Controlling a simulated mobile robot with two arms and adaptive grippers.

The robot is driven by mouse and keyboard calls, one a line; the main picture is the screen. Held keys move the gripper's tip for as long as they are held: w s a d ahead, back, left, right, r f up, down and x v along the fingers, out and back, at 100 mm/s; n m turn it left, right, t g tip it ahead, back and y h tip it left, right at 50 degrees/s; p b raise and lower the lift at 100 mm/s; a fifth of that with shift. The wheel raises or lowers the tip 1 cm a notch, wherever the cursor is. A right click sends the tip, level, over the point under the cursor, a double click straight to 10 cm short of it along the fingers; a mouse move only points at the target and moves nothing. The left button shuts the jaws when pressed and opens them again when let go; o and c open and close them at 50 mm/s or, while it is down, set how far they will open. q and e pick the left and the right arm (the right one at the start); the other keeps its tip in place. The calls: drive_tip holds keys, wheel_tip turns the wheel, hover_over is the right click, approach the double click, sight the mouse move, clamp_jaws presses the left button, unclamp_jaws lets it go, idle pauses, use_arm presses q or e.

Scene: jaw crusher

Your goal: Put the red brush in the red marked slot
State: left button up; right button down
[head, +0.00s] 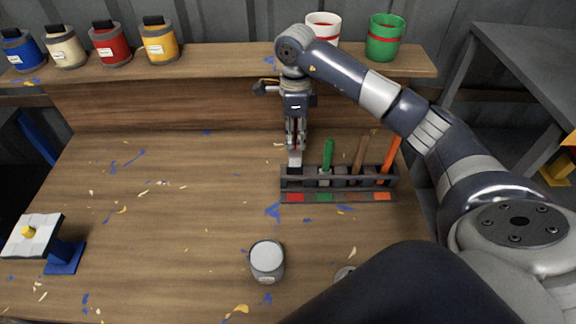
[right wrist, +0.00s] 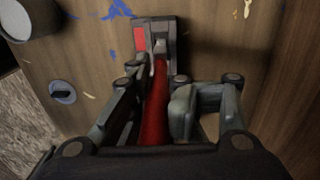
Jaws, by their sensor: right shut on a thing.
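My right gripper (head: 296,140) is shut on the red brush (right wrist: 155,118), with the handle between its fingers (right wrist: 155,110) in the right wrist view. The brush hangs roughly upright. Its pale lower end (head: 295,160) is at the left end of the dark rack (head: 345,198), over or just in the slot above the red mark (head: 295,197). The red mark also shows in the right wrist view (right wrist: 140,38). I cannot tell how deep the brush sits. My left gripper is in neither view.
The rack also holds a green brush (head: 327,157), a brown-handled one (head: 360,155) and an orange one (head: 390,157). A grey can (head: 267,261) stands in front. A blue stand (head: 65,257) is at the left. Paint jars and two buckets line the back shelf (head: 220,57).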

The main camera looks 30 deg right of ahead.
sight(296, 149)
drive_tip(key=f, duration=0.3)
drive_tip(key=f+p, duration=0.1)
drive_tip(key=shift+s+f, duration=0.15)
drive_tip(key=shift+s, duration=0.1)
drive_tip(key=shift+f, duration=0.3)
wheel_tip(296, 149, down, 4)
drive_tip(key=shift+w+r+p, duration=0.1)
drive_tip(key=shift+r+p, duration=0.05)
drive_tip(key=shift+p, duration=0.45)
drive_tip(key=c, duration=2)
unclamp_jaws()
drive_tip(key=shift+f, duration=0.2)
drive_tip(key=o, duration=0.5)
drive_tip(key=shift+c, duration=0.2)
drive_tip(key=o, duration=0.5)
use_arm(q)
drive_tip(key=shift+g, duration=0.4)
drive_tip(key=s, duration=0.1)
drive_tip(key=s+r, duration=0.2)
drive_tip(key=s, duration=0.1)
use_arm(e)
drive_tip(key=shift+o, duration=0.2)
